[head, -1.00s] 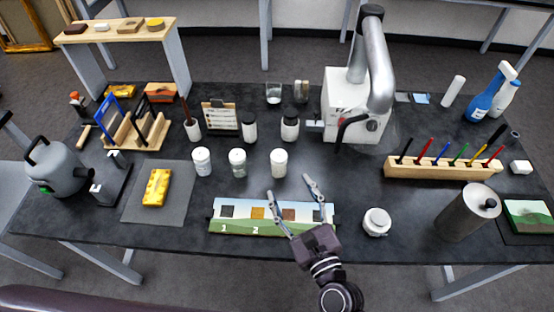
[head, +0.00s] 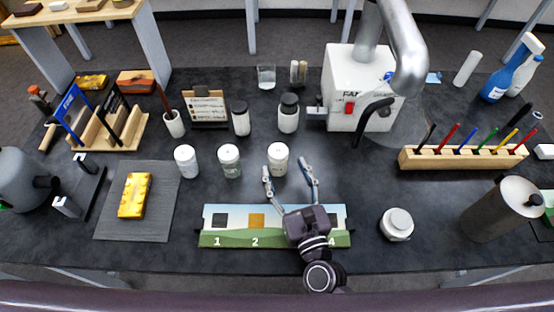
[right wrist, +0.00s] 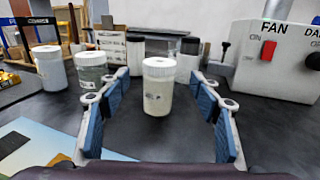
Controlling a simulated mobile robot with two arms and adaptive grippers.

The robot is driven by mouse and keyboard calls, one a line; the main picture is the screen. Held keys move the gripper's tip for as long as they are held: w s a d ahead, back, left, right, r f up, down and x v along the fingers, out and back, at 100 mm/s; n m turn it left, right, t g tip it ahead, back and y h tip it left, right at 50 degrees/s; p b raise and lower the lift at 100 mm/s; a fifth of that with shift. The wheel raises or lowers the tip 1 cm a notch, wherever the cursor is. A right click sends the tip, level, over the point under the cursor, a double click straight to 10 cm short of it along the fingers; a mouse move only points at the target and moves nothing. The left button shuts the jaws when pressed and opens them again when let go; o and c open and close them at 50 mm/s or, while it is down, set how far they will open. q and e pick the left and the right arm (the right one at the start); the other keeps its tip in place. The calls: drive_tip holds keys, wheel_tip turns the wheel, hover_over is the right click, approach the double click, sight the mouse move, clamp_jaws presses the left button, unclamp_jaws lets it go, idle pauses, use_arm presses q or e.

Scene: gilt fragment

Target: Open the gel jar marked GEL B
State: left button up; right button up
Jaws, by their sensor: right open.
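Three white-lidded jars stand upright in a row mid-table: a left jar (head: 186,161), a middle jar (head: 229,161) and a right jar (head: 278,158). Their labels are too small to read, so I cannot tell which is GEL B. My right gripper (head: 286,169) is open and empty, its fingers pointing at the right jar. In the right wrist view the right jar (right wrist: 158,90) stands centred ahead between the spread fingers, lid on, untouched as far as I can see. The middle jar (right wrist: 90,72), with a grey-green label, is just outside the left finger. My left gripper is not in view.
A numbered strip (head: 230,239) lies under my right gripper. Dark-lidded bottles (head: 289,115) stand behind the jars, and the white FAN unit (head: 350,85) is behind right. A white round container (head: 396,224) sits at right. Table between it and the jars is clear.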

sight(281, 160)
drive_tip(key=shift+w+a+r+p, duration=0.15)
drive_tip(key=shift+w+p, duration=0.05)
drive_tip(key=shift+w, duration=0.15)
drive_tip(key=shift+w+a+r+p, duration=0.1)
drive_tip(key=shift+w+r+p, duration=0.1)
drive_tip(key=shift+w, duration=0.15)
drive_tip(key=p+x, duration=0.1)
drive_tip(key=x, duration=0.2)
drive_tip(key=shift+w+a+f, duration=0.1)
drive_tip(key=shift+w+f, duration=0.1)
drive_tip(key=shift+w, duration=0.15)
drive_tip(key=shift+w+a+f, duration=0.1)
drive_tip(key=shift+w, duration=0.3)
drive_tip(key=shift+s, duration=0.1)
drive_tip(key=c, duration=1.4)
wheel_tip(281, 160, up, 10)
drive_tip(key=p, duration=0.9)
